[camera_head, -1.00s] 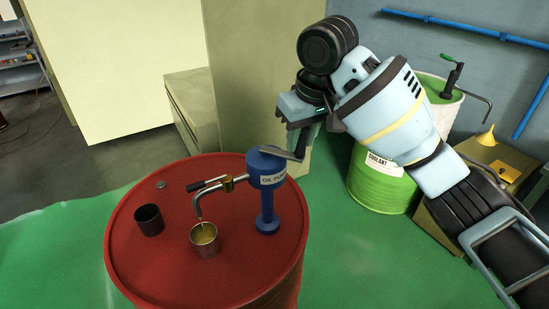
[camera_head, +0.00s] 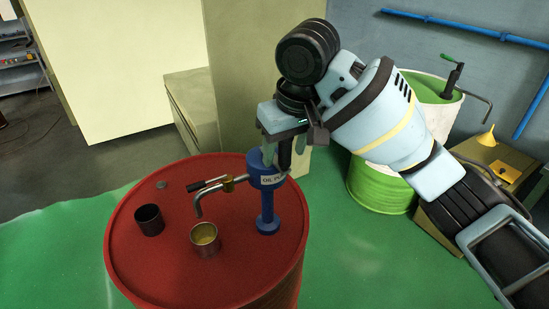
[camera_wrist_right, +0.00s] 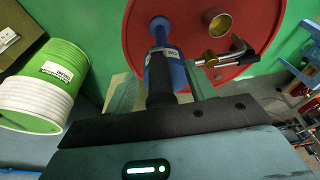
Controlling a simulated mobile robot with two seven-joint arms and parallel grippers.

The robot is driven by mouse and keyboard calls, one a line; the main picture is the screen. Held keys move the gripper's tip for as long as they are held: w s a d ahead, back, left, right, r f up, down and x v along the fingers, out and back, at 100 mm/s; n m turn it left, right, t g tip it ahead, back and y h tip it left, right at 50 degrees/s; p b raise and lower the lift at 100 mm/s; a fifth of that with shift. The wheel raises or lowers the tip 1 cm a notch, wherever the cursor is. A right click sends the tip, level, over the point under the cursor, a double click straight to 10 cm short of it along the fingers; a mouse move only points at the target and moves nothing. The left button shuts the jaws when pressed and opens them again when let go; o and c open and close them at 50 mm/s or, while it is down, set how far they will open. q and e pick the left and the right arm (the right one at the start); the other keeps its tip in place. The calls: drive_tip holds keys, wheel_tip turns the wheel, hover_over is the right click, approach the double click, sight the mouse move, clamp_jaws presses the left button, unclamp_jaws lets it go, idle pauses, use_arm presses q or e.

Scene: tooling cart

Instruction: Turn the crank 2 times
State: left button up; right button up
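A blue oil pump (camera_head: 268,208) stands upright on the red drum, and its upper body with a label also shows in the right wrist view (camera_wrist_right: 172,68). My right gripper (camera_head: 284,158) points down over the pump's head. The crank's dark upright handle (camera_wrist_right: 161,85) lies between its two fingers (camera_wrist_right: 160,92), with narrow gaps visible on both sides, so the gripper looks open around it. The crank arm is mostly hidden by the gripper in the head view. My left gripper is not in view.
The red drum (camera_head: 165,265) carries a cup of oil (camera_head: 205,243) below the spout, a dark empty cup (camera_head: 149,222) and a small cap. A green-and-white drum (camera_head: 375,190) with its own green-handled crank stands right behind my arm. A beige cabinet stands behind the pump.

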drive_tip(key=shift+r, duration=0.1)
drive_tip(key=shift+w+a+r+v, duration=0.15)
drive_tip(key=shift+w+v, duration=0.15)
drive_tip(key=shift+v, duration=1.15)
drive_tip(key=shift+w+a+v, duration=0.2)
drive_tip(key=shift+w+v, duration=0.1)
drive_tip(key=shift+v, duration=1.15)
drive_tip(key=shift+w+a+r+v, duration=0.15)
drive_tip(key=shift+w+v, duration=0.15)
drive_tip(key=shift+v, duration=1.1)
